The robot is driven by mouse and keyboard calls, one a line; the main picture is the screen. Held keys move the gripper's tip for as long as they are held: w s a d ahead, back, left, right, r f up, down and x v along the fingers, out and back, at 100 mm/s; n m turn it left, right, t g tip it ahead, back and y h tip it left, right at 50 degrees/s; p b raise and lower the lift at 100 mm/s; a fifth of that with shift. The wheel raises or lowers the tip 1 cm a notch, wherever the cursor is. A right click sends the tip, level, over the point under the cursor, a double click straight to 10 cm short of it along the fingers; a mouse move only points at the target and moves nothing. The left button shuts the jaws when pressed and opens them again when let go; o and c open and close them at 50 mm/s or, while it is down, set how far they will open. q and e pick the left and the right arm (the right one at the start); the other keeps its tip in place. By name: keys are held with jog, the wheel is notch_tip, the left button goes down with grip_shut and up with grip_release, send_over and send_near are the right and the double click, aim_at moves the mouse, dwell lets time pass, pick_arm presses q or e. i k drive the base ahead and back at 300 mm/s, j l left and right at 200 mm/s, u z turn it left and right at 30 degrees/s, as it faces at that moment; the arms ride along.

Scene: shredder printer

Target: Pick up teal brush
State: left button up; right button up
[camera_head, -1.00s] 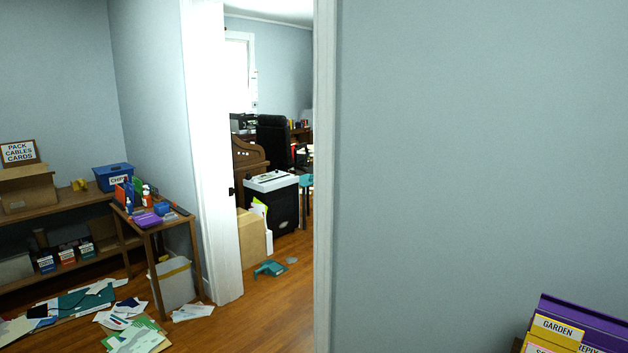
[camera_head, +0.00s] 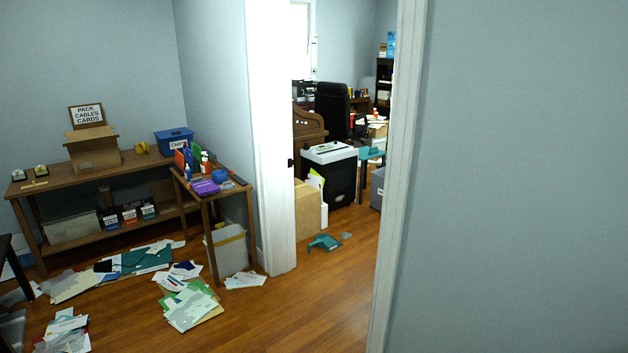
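A teal object (camera_head: 323,242) lies on the wooden floor beyond the doorway, near the cardboard box; it looks like a dustpan or brush, too small to tell. A second teal thing (camera_head: 370,154) is at the small table right of the shredder, and its shape is unclear. I cannot single out a brush with certainty. Neither of my grippers shows in this view.
The open doorway has a white frame (camera_head: 270,150) on its left and a white jamb (camera_head: 396,180) on its right. A black shredder (camera_head: 330,178) stands beyond it. Scattered papers (camera_head: 190,305) cover floor at left. A small table (camera_head: 209,195) stands beside the doorway. Floor through the doorway is mostly clear.

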aim_at(374, 150)
jog(key=i+j+u, duration=0.3)
jog(key=i, duration=0.6)
jog(key=i+u, duration=0.25)
jog(key=i, duration=0.6)
jog(key=i+l+z, duration=0.15)
jog(key=i+z, duration=0.2)
jog(key=i, duration=0.35)
jog(key=i+z, duration=0.35)
jog(key=i, duration=0.35)
jog(key=i+j+z, duration=0.2)
jog(key=i+z, duration=0.2)
jog(key=i, duration=0.25)
jog(key=i+l+z, duration=0.15)
jog(key=i+z, duration=0.2)
jog(key=i, duration=0.25)
jog(key=i+z, duration=0.4)
jog(key=i, duration=0.2)
jog(key=i+j+z, duration=0.35)
jog(key=i, duration=0.25)
jog(key=i+u, duration=0.15)
jog(key=i, duration=0.4)
jog(key=i+l+u, duration=0.2)
jog(key=i, duration=0.4)
jog(key=i+l+u, duration=0.15)
jog(key=i, duration=0.4)
